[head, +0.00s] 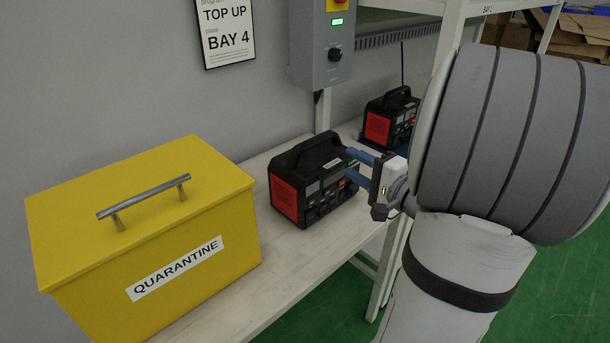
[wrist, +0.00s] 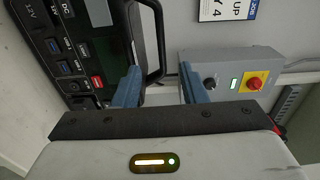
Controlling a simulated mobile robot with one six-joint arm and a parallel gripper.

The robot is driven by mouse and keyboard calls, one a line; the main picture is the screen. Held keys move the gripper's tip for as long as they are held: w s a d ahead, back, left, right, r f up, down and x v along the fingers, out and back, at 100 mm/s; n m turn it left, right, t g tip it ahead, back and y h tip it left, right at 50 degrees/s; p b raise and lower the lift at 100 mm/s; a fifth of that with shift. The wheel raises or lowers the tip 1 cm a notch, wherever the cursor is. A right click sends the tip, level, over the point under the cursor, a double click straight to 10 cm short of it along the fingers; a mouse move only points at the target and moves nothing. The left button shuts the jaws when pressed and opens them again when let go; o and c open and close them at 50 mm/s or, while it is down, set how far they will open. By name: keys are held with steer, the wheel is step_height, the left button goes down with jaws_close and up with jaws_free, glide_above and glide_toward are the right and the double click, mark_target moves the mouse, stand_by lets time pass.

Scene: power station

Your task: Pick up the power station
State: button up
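A black power station (head: 310,183) with red end panels stands upright on the pale bench in the head view. A handle runs along its top. My gripper (head: 350,164) is at its right end, with two blue fingers pointing toward it. In the wrist view the fingers (wrist: 159,72) are apart and the gripper is open. There the power station's front panel (wrist: 65,50) with ports fills the upper left, and its black handle (wrist: 156,30) reaches toward the gap between the fingers. I cannot tell whether either finger touches it.
A yellow quarantine box (head: 150,220) stands left on the bench (head: 318,258). A second power station (head: 390,118) stands behind on something blue. A grey control box (head: 318,60) with a green display hangs above. A white shelf post (head: 447,40) rises near my arm.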

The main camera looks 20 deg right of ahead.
mark_target(320, 141)
steer(key=x, duration=1.1)
steer(key=shift+w, duration=0.35)
jaws_close()
steer(key=shift+d, duration=0.1)
stand_by(0.8)
steer(key=shift+r, duration=0.2)
